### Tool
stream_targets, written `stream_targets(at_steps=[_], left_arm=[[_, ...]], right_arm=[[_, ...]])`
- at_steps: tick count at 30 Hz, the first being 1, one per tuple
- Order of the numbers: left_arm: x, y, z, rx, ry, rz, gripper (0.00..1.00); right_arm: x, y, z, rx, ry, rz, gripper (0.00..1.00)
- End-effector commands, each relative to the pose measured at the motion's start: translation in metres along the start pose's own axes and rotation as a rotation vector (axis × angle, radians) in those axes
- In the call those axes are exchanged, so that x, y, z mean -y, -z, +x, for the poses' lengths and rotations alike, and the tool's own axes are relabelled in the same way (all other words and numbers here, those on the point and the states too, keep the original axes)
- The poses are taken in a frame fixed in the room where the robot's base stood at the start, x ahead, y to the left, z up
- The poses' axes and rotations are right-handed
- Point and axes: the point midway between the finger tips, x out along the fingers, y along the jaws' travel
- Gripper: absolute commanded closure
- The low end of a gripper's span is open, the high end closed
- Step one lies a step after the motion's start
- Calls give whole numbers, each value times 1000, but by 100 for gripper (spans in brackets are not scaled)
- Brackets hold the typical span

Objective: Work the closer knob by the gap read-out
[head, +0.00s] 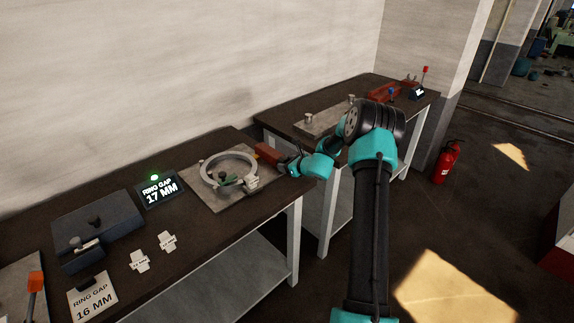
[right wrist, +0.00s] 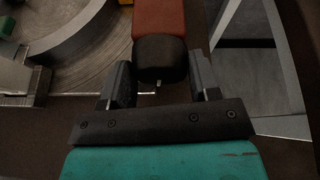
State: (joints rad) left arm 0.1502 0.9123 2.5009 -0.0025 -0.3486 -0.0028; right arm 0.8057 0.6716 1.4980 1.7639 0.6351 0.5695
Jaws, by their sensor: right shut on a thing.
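The red closer (head: 267,153) lies at the right edge of the plate, beside the metal ring (head: 205,172). Its black knob (right wrist: 162,60) shows in the right wrist view, at the end of the red body (right wrist: 158,18). My right gripper (head: 284,163) is shut on this knob, one finger on each side; the right wrist view shows both fingers (right wrist: 164,85). The gap read-out (head: 160,190) shows "RING GAP 17 MM" with a green light on top. A card (head: 92,297) in front reads "RING GAP 16 MM". My left gripper is out of view.
A blue-grey block (head: 118,214) with knobs stands left of the read-out. Two small white pieces (head: 139,261) lie on the dark bench. An orange-handled tool (head: 36,283) is at the left edge. A second bench stands behind; a fire extinguisher (head: 446,162) is on the floor.

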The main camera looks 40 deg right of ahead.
Motion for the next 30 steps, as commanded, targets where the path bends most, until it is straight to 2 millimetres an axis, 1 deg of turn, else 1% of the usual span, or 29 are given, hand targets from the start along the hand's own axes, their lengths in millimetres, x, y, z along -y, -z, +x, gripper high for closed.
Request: stream_targets(at_steps=[11,20,21,24,30], left_arm=[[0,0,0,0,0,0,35],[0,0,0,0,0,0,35],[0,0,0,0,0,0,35],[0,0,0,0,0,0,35],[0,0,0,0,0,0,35]], right_arm=[[0,1,0,10,-50,118,67],[0,1,0,10,-53,127,67],[0,1,0,9,-53,127,42],[0,1,0,10,-53,126,33],[1,1,0,10,-52,126,33]])
